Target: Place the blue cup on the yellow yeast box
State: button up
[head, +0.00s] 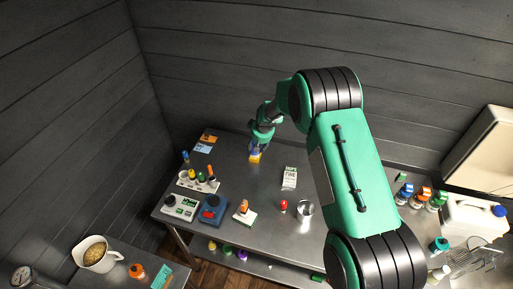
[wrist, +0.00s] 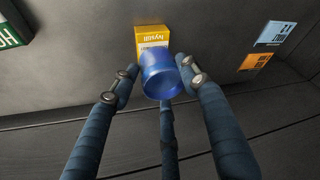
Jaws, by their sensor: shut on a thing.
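The blue cup (wrist: 160,80) is between the fingertips of my gripper (wrist: 162,76) in the wrist view, and the fingers are shut on it. The yellow yeast box (wrist: 152,35) shows just beyond the cup, partly covered by it. In the head view the yellow box (head: 255,158) stands on the steel table under my gripper (head: 257,146), toward the back. The cup is hard to make out there, a small blue patch at the fingers. I cannot tell whether the cup touches the box.
A white-and-green hops packet (head: 289,177) lies to the right of the box. Orange and blue cards (head: 205,143) lie to the left. A rack of colored bottles (head: 198,181), a blue scale (head: 213,210), a red item (head: 284,205) and a metal cup (head: 305,209) stand nearer the front.

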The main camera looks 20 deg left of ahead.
jog(key=shift+f, duration=0.7)
jog(key=shift+f, duration=0.15)
jog(key=o, duration=1.3)
jog(key=shift+c, duration=0.2)
jog(key=v, duration=1.2)
jog(key=shift+r, duration=0.2)
